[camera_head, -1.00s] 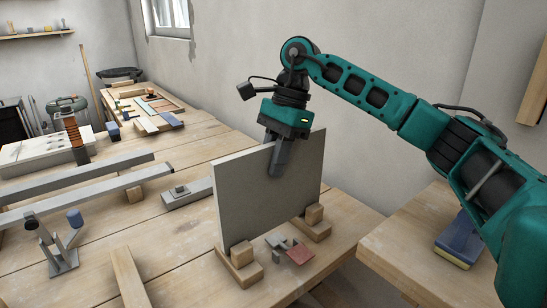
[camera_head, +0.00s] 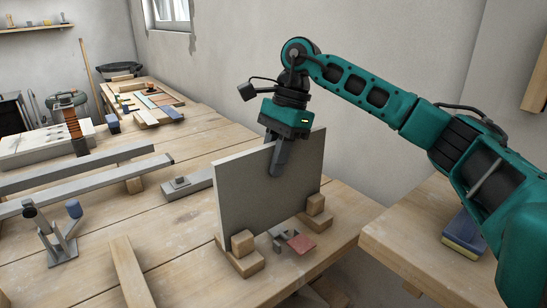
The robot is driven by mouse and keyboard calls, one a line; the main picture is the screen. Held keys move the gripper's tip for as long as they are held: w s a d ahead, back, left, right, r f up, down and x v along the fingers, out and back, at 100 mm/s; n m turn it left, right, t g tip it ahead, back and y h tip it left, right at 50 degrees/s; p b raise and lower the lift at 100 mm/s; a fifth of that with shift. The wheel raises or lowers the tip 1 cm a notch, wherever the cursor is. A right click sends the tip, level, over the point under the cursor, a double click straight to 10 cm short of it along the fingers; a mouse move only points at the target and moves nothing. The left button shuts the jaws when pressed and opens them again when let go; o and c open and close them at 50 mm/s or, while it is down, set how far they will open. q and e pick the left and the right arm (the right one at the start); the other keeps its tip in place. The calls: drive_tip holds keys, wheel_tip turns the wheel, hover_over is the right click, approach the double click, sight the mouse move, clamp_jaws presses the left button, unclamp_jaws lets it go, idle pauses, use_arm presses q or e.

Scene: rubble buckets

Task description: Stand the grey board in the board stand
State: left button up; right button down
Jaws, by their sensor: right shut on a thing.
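The grey board (camera_head: 265,190) is upright on its long edge near the table's front right corner. My right gripper (camera_head: 278,165) is shut on the middle of its top edge, coming down from above. The board stand has two light wooden feet with upright blocks, a front left one (camera_head: 243,260) and a right one (camera_head: 318,205). The board's lower edge is down behind the front blocks, between the stand's feet. The blocks hide part of that edge, so I cannot tell whether it rests fully on the stand. My left gripper is not in view.
A reddish piece (camera_head: 301,244) and small grey metal parts lie by the stand. Long grey bars (camera_head: 90,185), a metal clamp-like fixture (camera_head: 52,235) and a wooden strip (camera_head: 130,270) lie to the left. A second table (camera_head: 410,235) stands at right, across a gap.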

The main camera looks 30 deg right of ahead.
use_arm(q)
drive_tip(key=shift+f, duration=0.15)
use_arm(e)
drive_tip(key=shift+f, duration=0.35)
drive_tip(key=c, duration=0.9)
unclamp_jaws()
drive_tip(key=shift+f, duration=0.15)
drive_tip(key=shift+c, duration=0.2)
drive_tip(key=shift+s+a, duration=0.1)
